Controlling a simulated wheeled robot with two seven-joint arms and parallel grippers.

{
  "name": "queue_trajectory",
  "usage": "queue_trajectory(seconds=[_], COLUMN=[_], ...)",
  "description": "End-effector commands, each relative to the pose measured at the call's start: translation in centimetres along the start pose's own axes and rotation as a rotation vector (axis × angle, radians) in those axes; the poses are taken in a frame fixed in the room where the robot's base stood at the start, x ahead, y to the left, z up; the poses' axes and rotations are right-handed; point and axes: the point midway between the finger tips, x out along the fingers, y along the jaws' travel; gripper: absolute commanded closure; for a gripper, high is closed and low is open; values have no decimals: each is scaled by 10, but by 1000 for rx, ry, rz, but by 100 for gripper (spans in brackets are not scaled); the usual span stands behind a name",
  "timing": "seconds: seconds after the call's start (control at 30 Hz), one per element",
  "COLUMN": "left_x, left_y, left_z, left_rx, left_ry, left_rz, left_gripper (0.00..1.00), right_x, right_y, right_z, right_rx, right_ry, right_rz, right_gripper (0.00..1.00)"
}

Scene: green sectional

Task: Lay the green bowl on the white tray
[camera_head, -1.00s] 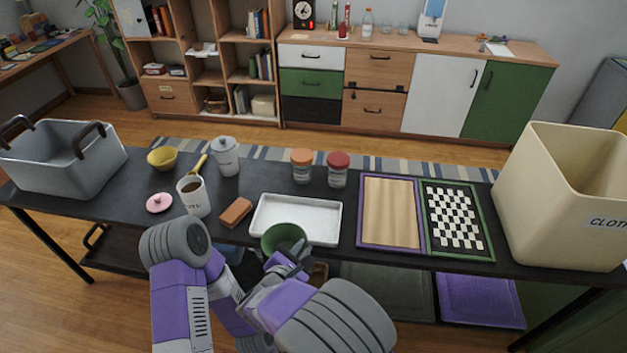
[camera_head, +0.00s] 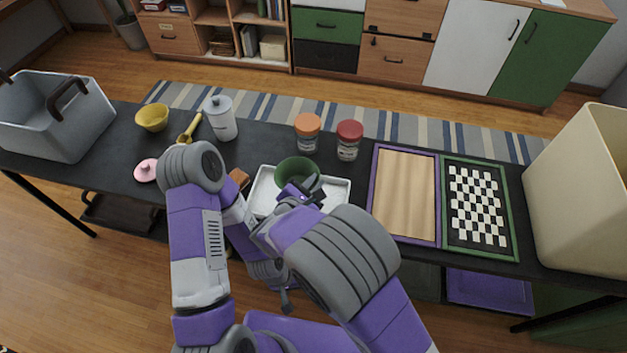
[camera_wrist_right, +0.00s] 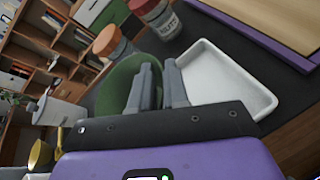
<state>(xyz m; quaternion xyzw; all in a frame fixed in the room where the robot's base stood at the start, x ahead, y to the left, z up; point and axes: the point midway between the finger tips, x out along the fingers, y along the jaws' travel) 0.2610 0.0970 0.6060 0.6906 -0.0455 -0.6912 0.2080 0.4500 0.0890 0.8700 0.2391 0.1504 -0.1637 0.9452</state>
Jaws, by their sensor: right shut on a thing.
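The green bowl (camera_head: 291,168) is held by its rim in my right gripper (camera_head: 308,188), over the back part of the white tray (camera_head: 340,190). In the right wrist view, the fingers (camera_wrist_right: 160,85) are shut on the wall of the bowl (camera_wrist_right: 115,88), and the tray (camera_wrist_right: 238,88) lies to the right. I cannot tell whether the bowl touches the tray. My right arm hides the tray's front. My left arm is folded at the left; its gripper (camera_head: 284,298) seems to show only as a small grey part low in front of the table.
An orange-lidded jar (camera_head: 307,135) and a red-lidded jar (camera_head: 348,142) stand behind the tray. A brown block (camera_head: 239,177) is left of it, partly hidden. A wooden board (camera_head: 404,195) and a checkered board (camera_head: 478,205) lie to the right. A cream bin (camera_head: 585,200) stands far right.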

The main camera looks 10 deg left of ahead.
Motion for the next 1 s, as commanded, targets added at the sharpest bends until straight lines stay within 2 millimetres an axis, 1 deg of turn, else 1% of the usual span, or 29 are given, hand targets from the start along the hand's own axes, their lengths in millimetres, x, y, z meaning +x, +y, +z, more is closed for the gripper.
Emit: queue_trajectory(seconds=[0.03,0.53,0.7,1.0], left_x=[6,42,48,48], left_y=[-2,-16,-18,-18], left_z=[0,-2,-2,-2], left_rx=[0,0,0,0], left_ry=[0,1,1,1], left_rz=[0,0,0,0], left_gripper=[6,6,6,6], right_x=[3,21,24,23], right_y=[-3,-23,-26,-25], right_z=[-6,-48,-54,-53], right_rx=[0,0,0,0], right_ry=[-1,-1,-1,-1], right_rz=[1,1,1,1], right_gripper=[100,100,100,100])
